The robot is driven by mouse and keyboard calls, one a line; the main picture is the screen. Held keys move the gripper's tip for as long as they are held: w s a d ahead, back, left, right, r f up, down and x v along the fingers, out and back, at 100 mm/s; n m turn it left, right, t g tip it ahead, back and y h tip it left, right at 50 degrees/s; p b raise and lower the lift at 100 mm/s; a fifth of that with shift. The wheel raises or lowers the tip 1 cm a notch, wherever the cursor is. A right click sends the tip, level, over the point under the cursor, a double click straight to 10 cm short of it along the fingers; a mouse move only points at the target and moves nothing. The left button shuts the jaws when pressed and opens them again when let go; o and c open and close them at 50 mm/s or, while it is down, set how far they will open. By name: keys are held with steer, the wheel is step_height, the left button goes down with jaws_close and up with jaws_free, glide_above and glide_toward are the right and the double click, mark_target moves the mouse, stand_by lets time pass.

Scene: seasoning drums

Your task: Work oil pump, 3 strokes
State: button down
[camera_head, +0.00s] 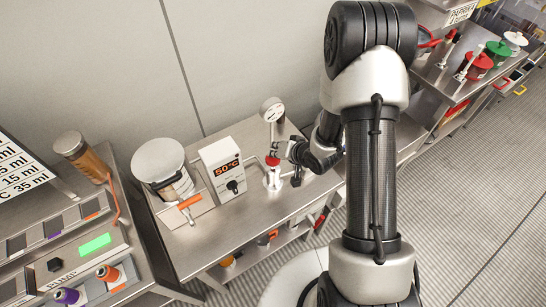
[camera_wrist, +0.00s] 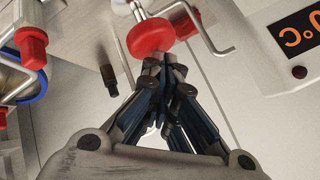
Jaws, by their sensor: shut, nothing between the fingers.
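A pump-like fixture with a red knob (camera_head: 272,161) stands on the steel counter, with a pale post below the knob and a round gauge-like disc (camera_head: 272,108) above. I take it for the oil pump; no label on it is readable. My gripper (camera_head: 283,150) is close beside the red knob in the head view. In the wrist view, the fingertips (camera_wrist: 165,60) are together and empty, right at the edge of the red knob (camera_wrist: 150,36). Whether they touch it I cannot tell. A bent metal rod (camera_wrist: 205,35) shows beside the knob.
A white box (camera_head: 222,170) showing 50°C and a lidded pot (camera_head: 160,162) with an orange-handled tap stand to the left. A console (camera_head: 85,255) with a green screen is at front left. Red, green and white drums (camera_head: 497,54) stand at far right.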

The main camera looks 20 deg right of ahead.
steer(key=shift+f+b, duration=1.1)
steer(key=shift+f, duration=0.35)
stand_by(0.8)
steer(key=shift+r, duration=0.1)
steer(key=shift+r+p, duration=1.8)
steer(key=shift+r, duration=0.25)
step_height(320, 180, up, 5)
steer(key=p, duration=0.4)
stand_by(1.2)
